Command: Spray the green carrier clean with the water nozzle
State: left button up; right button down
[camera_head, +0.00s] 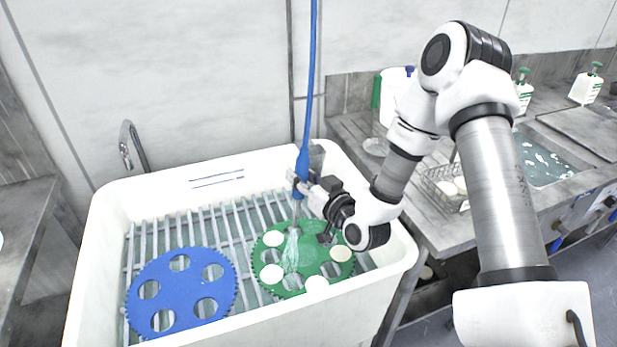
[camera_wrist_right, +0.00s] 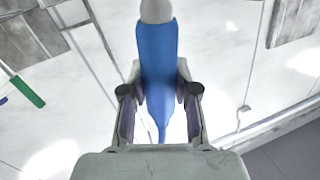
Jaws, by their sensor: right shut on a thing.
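The green carrier (camera_head: 316,252), a toothed disc with several round holes, lies on the slatted rack in the white sink, at its right side. White round pieces show in several of its holes. My right gripper (camera_head: 300,188) is shut on the blue water nozzle (camera_head: 303,165), which hangs on a blue hose and points down above the carrier. A pale stream of water (camera_head: 291,250) falls from the nozzle onto the carrier's left part. The nozzle (camera_wrist_right: 157,70) also shows between the fingers in the right wrist view. My left gripper is not in view.
A blue carrier (camera_head: 183,252) lies on the rack at the left of the white sink (camera_head: 105,230). A curved faucet (camera_head: 127,140) stands behind the sink's rim. On the right bench are a wire basket (camera_head: 440,190), a water basin (camera_head: 545,160) and bottles (camera_head: 586,88).

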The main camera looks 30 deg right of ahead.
jog(key=a+b, duration=0.3)
jog(key=a, duration=0.5)
jog(key=shift+s+b, duration=0.3)
jog(key=shift+d, duration=0.15)
dwell(0.4)
